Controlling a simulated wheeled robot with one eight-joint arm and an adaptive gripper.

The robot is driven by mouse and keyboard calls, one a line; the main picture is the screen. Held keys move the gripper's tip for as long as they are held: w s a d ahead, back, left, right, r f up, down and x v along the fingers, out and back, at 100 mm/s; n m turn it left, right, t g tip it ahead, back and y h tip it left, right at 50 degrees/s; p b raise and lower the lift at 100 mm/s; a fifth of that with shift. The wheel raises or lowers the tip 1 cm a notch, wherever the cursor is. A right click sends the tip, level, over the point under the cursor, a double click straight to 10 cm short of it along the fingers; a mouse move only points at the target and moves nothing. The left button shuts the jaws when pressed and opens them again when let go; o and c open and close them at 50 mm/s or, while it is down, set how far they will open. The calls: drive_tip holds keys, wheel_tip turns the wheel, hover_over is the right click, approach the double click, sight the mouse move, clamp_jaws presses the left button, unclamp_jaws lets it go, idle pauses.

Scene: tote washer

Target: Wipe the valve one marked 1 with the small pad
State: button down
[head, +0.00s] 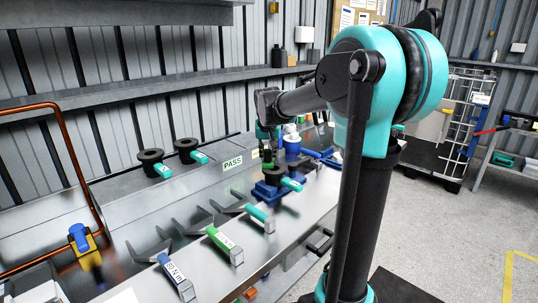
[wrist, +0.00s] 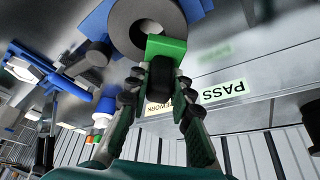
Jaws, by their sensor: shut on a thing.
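My gripper (wrist: 160,80) is shut on a small green pad (wrist: 167,47), its fingers on either side of a dark part of it. The pad overlaps the near edge of a dark grey round valve (wrist: 124,22) in the wrist view; I cannot tell whether they touch. In the head view my gripper (head: 268,158) is just above a dark valve (head: 275,177) with a teal handle in a blue fixture (head: 262,191). Two similar dark valves, a left one (head: 150,156) and a right one (head: 186,145), stand on the grey ledge. Their number marks are not readable.
Blue and white items stand behind the fixture. A copper pipe (head: 75,165) rises at left.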

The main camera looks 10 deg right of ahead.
drive_tip(key=shift+r, duration=0.1)
drive_tip(key=shift+r, duration=3.4)
